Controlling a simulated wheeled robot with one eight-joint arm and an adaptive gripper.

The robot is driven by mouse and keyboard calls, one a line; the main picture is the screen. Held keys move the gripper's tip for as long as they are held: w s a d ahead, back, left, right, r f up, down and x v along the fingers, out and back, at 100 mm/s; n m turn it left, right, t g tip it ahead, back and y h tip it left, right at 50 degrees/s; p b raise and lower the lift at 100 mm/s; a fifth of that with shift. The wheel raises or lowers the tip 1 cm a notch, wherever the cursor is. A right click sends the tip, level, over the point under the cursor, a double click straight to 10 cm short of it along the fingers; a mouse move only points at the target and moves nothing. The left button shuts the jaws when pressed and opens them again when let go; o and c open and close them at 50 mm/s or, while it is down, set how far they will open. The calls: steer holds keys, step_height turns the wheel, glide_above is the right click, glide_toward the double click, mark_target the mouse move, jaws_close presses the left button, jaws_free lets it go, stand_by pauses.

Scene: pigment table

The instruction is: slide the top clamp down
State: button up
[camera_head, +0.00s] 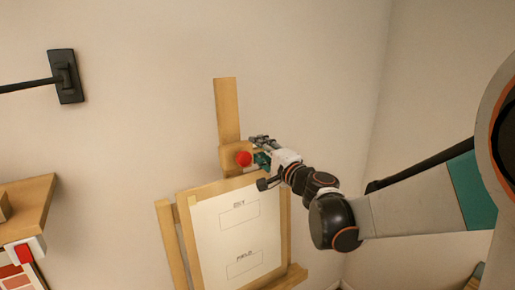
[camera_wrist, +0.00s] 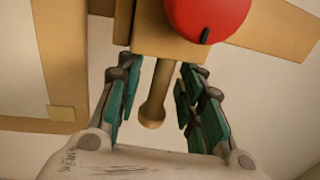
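The top clamp (camera_head: 227,160) is a wooden block on the easel's upright mast (camera_head: 227,108), just above the board's top edge. A red round knob (camera_head: 244,158) sits on its front. In the wrist view, the clamp block (camera_wrist: 158,38) and red knob (camera_wrist: 208,14) fill the top. A wooden peg (camera_wrist: 153,108) with a rounded end sticks out of the block towards my gripper. My gripper (camera_wrist: 158,85) is open, with its green-padded fingers on either side of the peg and visible gaps between. In the head view, my gripper (camera_head: 262,151) is right of the knob.
A white sheet (camera_head: 236,232) with printed boxes is on the easel board below the clamp. A wooden shelf (camera_head: 28,207) is at the lower left. A black wall bracket (camera_head: 66,76) is at the upper left. The wall above and right of the mast is bare.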

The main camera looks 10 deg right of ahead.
steer(key=shift+s, duration=0.1)
steer(key=shift+c, duration=0.4)
jaws_close()
step_height(320, 180, down, 4)
steer(key=b, duration=0.3)
steer(key=shift+s+r, duration=0.1)
steer(key=shift+o, duration=0.4)
jaws_free()
steer(key=shift+d, duration=0.1)
steer(key=shift+r, duration=0.1)
